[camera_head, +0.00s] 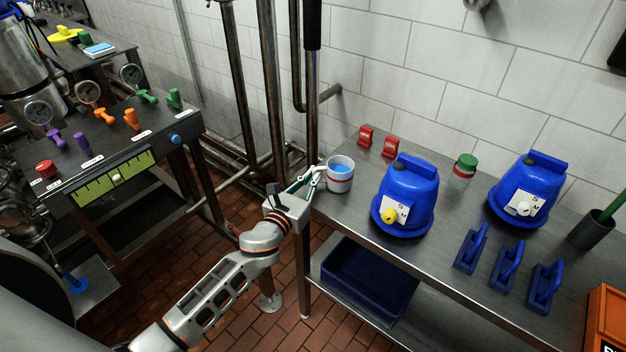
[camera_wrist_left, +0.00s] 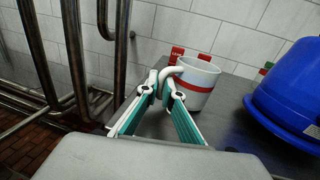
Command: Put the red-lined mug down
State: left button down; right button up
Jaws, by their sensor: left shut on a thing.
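The red-lined mug (camera_head: 340,180) is white with a red band and shows blue inside in the head view. It is upright at the left end of the steel table (camera_head: 440,252); I cannot tell whether its base touches the top. In the left wrist view the mug (camera_wrist_left: 198,88) has its handle toward me. My left gripper (camera_head: 318,172) is shut on the mug's handle, coming from the left; its fingertips also show in the left wrist view (camera_wrist_left: 165,82). My right gripper is not in view.
A blue machine with a yellow knob (camera_head: 405,200) stands right of the mug. Two red items (camera_head: 366,136) lie behind it. Vertical pipes (camera_head: 270,80) rise behind my left arm.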

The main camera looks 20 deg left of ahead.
pick_arm(q)
jog(key=shift+f, duration=0.25)
jog(key=c, duration=2.2)
grip_release()
jog(key=shift+r, duration=0.1)
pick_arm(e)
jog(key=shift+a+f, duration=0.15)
